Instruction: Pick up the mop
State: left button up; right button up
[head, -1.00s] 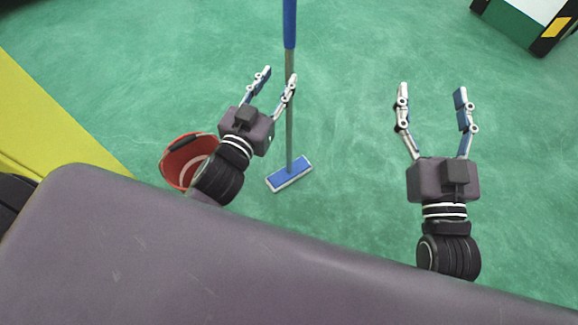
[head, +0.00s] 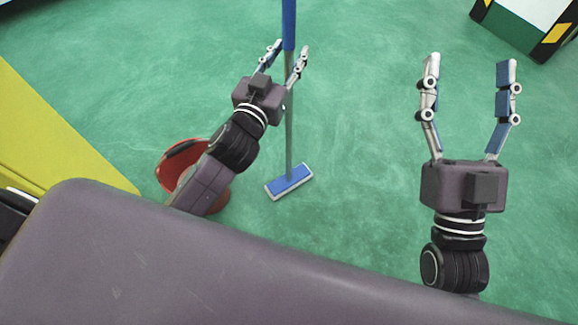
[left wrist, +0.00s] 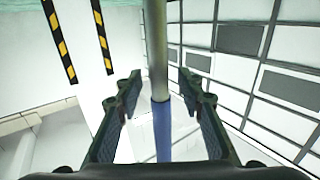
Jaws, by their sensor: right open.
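The mop stands upright on the floor, with a blue upper handle (head: 289,22), a grey lower pole (head: 289,130) and a flat blue head (head: 289,181). My left gripper (head: 290,46) is open at the height where the blue handle meets the grey pole. In the left wrist view the mop pole (left wrist: 158,45) runs between the two open fingers, with a gap on each side. Whether the pole lies fully inside the jaws or just beyond the fingertips is hard to tell. My right gripper (head: 471,60) is open and empty, well to the right of the mop.
A red bucket (head: 172,165) stands on the floor left of the mop, partly hidden by my left arm. A yellow surface (head: 50,140) lies at the left. A white, green and black box-like object (head: 525,25) stands at the far right. The green floor between is clear.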

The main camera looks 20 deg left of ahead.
pick_arm(q)
jog(key=shift+w, duration=0.1)
grip_shut()
dwell(0.4)
jog(key=shift+r, duration=0.15)
